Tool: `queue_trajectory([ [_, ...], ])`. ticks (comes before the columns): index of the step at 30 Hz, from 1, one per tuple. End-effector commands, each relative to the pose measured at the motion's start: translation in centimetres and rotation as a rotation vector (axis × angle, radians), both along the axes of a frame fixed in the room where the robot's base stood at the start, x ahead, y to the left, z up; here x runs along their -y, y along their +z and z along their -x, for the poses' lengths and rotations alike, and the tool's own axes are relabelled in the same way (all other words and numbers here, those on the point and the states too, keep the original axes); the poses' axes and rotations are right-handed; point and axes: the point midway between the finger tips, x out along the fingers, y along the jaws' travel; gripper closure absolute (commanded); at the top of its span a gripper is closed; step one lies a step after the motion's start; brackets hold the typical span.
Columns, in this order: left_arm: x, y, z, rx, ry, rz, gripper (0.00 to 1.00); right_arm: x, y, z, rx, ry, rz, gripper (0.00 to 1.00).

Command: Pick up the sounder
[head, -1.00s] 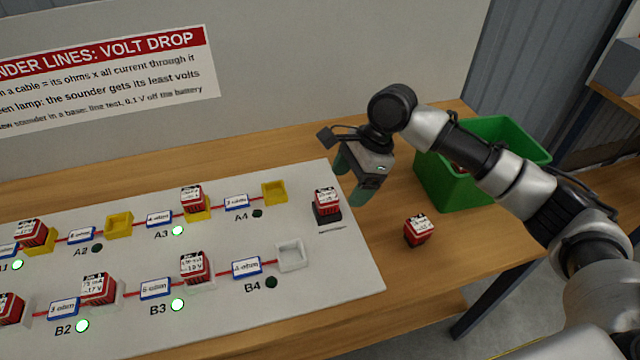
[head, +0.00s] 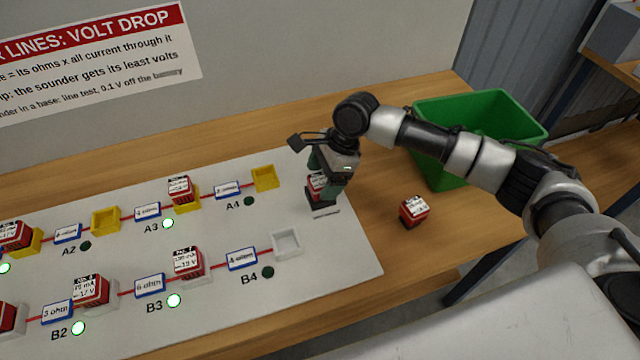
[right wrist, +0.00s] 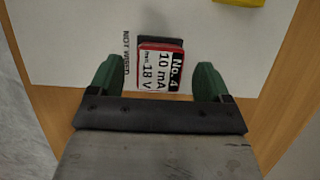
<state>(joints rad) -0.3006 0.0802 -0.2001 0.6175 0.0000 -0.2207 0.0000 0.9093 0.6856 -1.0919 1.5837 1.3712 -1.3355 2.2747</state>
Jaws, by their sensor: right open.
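The sounder (head: 316,187) is a small red block with a white label, on a dark base at the right end of the white board. In the right wrist view the sounder (right wrist: 156,70) reads "No. 4, 10 mA, 18 V", with "NOT WIRED" printed beside its base. My right gripper (head: 325,176) is at the sounder, partly hiding it in the head view. Its green fingers are open, one on each side of the sounder, with gaps showing in the right wrist view (right wrist: 158,72). My left gripper is out of view.
Another red sounder (head: 414,211) sits on the bare wood right of the board. A green bin (head: 440,150) stands behind it. The board (head: 335,255) carries wired sounders, an empty yellow base (head: 264,178) at A4 and an empty white base (head: 287,243) at B4.

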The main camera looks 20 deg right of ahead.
Motion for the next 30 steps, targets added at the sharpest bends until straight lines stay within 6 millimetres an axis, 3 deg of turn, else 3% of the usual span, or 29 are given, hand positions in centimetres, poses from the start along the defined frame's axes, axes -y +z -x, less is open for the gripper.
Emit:
queue_trajectory([
  [5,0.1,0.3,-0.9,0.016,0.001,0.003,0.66,-0.7,-1.5,0.1,-0.001,0.001,0.0,0.21],
  [12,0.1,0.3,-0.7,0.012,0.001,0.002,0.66,-0.7,-1.6,0.1,0.0,0.001,0.0,0.23],
  [23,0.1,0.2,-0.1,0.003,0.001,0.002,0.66,-0.7,-1.6,0.0,0.001,0.002,0.0,0.78],
  [30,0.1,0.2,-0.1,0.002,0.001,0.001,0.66,-0.7,-1.4,0.0,0.003,0.001,-0.001,0.78],
])
